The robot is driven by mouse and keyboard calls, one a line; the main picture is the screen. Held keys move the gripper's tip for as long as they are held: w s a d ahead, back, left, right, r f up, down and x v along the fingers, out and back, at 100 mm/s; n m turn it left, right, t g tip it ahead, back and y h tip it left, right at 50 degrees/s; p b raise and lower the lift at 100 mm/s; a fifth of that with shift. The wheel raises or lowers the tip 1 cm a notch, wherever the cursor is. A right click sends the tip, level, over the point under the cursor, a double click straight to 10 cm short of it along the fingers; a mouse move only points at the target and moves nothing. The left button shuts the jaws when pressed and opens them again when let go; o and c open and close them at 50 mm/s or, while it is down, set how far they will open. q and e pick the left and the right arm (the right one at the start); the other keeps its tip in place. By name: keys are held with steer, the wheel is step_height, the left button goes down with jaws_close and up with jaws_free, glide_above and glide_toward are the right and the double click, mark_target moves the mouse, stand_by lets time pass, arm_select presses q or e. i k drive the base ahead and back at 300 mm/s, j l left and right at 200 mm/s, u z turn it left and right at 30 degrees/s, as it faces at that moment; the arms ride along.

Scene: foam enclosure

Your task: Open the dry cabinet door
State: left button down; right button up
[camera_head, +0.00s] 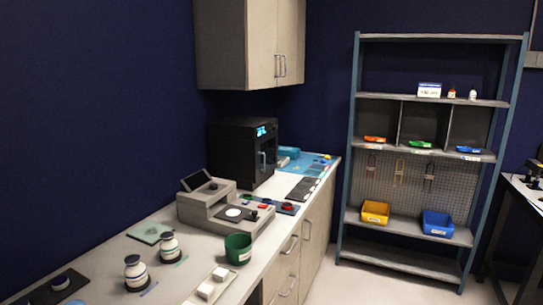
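The dry cabinet, a black box (229,157) with a small lit blue display (264,131), stands on the counter against the dark blue wall. Its front faces right and carries an upright pale handle (263,161). The door looks shut, but its edges are too dark to make out. Neither of my grippers shows in the head view, and nothing touches the cabinet.
A grey instrument (226,208) with a tilted screen stands in front of the cabinet on the counter (193,255). A green cup (238,248) and two white jars stand nearer. A wall cupboard (249,43) hangs above. A shelf rack (417,244) stands right, with open floor before it.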

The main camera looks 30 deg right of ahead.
mark_target(257, 176)
steer(key=i+l, duration=0.15)
steer(key=l, duration=0.2)
steer(key=i+l, duration=0.2)
steer(key=l, duration=0.15)
steer(key=i+l, duration=0.15)
steer(key=l, duration=0.15)
steer(key=i+l, duration=0.15)
steer(key=l, duration=0.2)
steer(key=i+l, duration=0.15)
steer(key=l, duration=0.2)
steer(key=i+l, duration=0.2)
steer(key=l, duration=0.15)
steer(key=u, duration=0.05)
